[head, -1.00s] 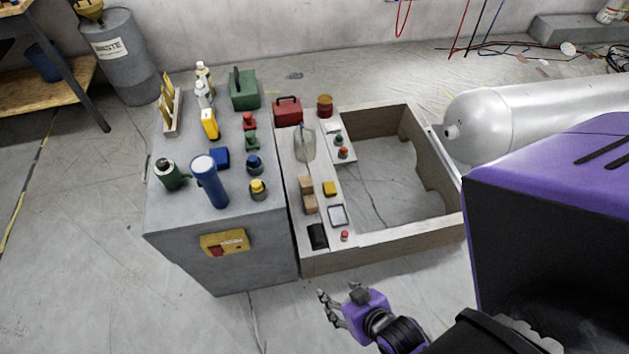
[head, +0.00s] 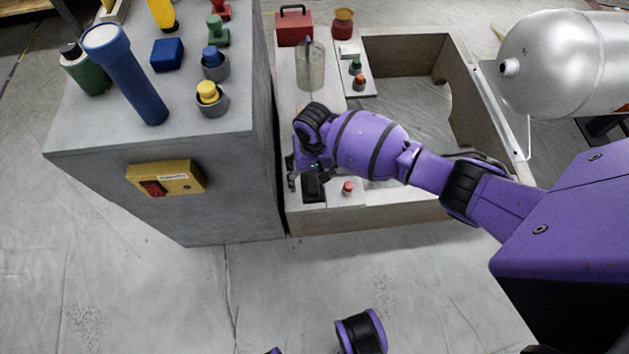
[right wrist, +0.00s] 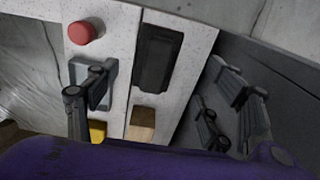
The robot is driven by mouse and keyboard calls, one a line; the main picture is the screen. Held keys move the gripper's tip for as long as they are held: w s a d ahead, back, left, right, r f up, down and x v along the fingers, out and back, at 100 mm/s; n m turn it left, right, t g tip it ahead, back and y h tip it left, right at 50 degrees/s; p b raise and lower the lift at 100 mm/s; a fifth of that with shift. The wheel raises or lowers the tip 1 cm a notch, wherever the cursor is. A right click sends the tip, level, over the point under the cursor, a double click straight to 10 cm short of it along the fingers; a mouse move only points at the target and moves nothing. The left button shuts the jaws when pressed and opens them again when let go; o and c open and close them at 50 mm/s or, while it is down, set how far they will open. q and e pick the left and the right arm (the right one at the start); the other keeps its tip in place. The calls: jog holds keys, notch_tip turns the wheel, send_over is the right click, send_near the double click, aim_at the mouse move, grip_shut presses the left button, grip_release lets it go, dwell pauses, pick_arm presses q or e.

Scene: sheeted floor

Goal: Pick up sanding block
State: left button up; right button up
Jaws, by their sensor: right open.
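A black rectangular block (head: 314,188), which may be the sanding block, lies at the front left of the pale bench frame (head: 400,215). It also shows in the right wrist view (right wrist: 158,58), dark and slightly ridged. A tan wooden block (right wrist: 141,123) lies beside it. My right gripper (head: 297,172) hangs over this corner, near the black block. In the right wrist view its fingers (right wrist: 160,102) are spread wide, with nothing between them in their grip. The black block lies beyond the gap between the fingers. My left gripper does not show.
A red knob (right wrist: 86,31), a grey square plate (right wrist: 100,85) and a yellow block (right wrist: 97,131) lie close by. A tall grey cabinet (head: 225,190) stands left of the frame. A blue flashlight (head: 125,75) stands on it. A silver tank (head: 565,65) is at right.

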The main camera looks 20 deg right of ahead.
aim_at(312, 180)
jog(key=shift+w+d+r, duration=0.1)
jog(key=shift+w+d, duration=0.1)
jog(key=shift+w, duration=0.6)
jog(key=shift+w+b, duration=0.2)
jog(key=shift+b, duration=0.2)
notch_tip(312, 180, down, 2)
jog(key=shift+b, duration=0.35)
jog(key=f+b, duration=0.1)
jog(key=f, duration=0.2)
jog(key=f+b, duration=0.1)
jog(key=f, duration=0.1)
jog(key=shift+s+f+b, duration=0.15)
jog(key=shift+s+b, duration=0.15)
jog(key=shift+s, duration=0.05)
jog(key=c, duration=1.4)
